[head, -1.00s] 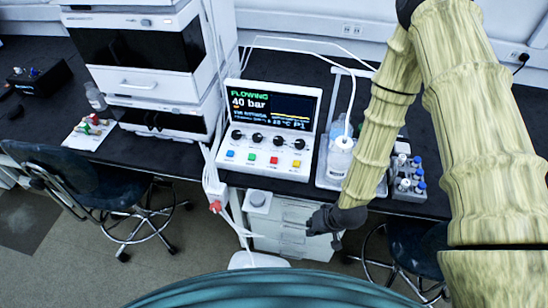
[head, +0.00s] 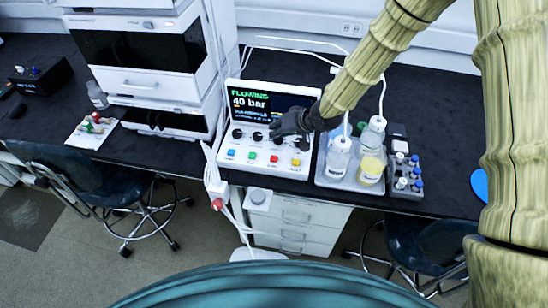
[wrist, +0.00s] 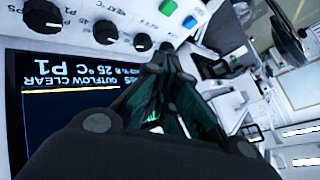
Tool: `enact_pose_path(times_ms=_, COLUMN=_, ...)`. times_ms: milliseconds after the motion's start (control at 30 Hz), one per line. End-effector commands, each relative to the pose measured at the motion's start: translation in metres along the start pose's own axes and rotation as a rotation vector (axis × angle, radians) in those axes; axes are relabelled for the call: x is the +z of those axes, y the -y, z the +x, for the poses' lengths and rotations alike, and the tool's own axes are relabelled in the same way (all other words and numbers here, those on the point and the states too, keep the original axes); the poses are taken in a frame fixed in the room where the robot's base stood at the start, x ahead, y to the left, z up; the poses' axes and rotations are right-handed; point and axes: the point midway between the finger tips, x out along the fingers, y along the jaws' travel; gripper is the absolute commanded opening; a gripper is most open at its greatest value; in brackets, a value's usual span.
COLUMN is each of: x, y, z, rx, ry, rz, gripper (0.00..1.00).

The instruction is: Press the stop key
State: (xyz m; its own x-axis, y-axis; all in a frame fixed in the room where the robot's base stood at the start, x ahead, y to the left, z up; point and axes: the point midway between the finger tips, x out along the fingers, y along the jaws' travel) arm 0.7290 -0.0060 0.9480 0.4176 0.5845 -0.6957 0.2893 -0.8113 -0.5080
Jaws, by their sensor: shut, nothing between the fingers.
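The control box (head: 225,165) stands on the dark bench, its screen (head: 250,98) reading FLOWING and 40 bar. A row of coloured keys lies along its front: blue (head: 231,153), green (head: 252,156), red (head: 274,159) and yellow (head: 296,163). Their labels are too small to read, so I cannot confirm which says stop. My gripper (head: 277,130) is shut and empty over the right part of the box, around the knobs and behind the red key. It hides part of the screen and knobs. In the wrist view my gripper (wrist: 155,66) is in front of the upside-down screen (wrist: 65,105).
A tray (head: 345,185) with bottles (head: 339,158) and tubing stands just right of the box. A grey vial rack (head: 407,180) is further right. The white instrument stack (head: 150,85) rises on the left. A cable hangs by the bench edge.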

Motion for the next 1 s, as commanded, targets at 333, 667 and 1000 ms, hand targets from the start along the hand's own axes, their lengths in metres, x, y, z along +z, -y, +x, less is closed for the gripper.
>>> enact_pose_path(times_ms=333, x=0.002, y=-0.002, z=0.002, rx=0.001, ry=0.001, rz=0.0, gripper=0.0)
enact_pose_path(times_ms=667, x=0.015, y=-0.014, z=0.019, rx=0.002, ry=0.002, rz=0.0, gripper=0.0)
enact_pose_path(times_ms=1000, x=0.034, y=-0.034, z=0.046, rx=0.001, ry=0.002, rz=-0.001, gripper=0.0)
